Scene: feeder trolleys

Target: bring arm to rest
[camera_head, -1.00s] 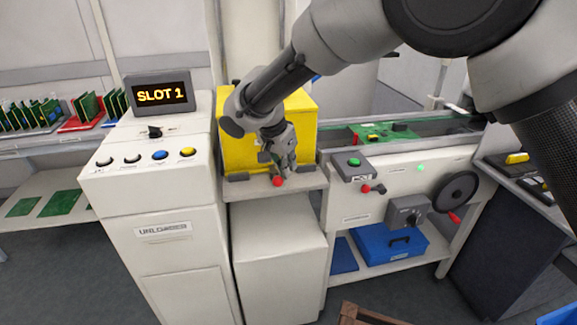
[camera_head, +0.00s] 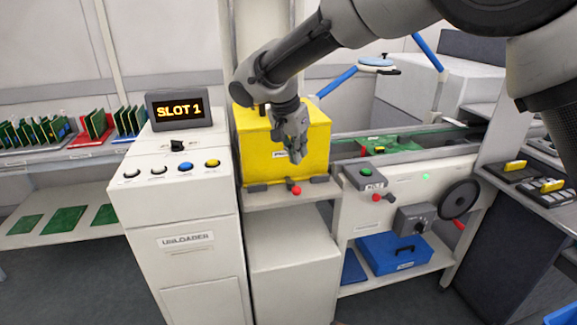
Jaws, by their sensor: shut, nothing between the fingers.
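My gripper (camera_head: 295,155) is shut and empty. It points down in front of the yellow box (camera_head: 262,160), covering part of its front face. The gripper is above the red knob (camera_head: 296,190) on the ledge below the box and apart from it. My arm reaches in from the upper right, across the top of the picture.
The unloader cabinet (camera_head: 187,240), with a display reading SLOT 1 (camera_head: 179,109), stands left of the box. On the right is a conveyor (camera_head: 405,158) carrying a green board (camera_head: 378,146), with a handwheel (camera_head: 460,199) below. A blue case (camera_head: 393,254) lies on the lower shelf.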

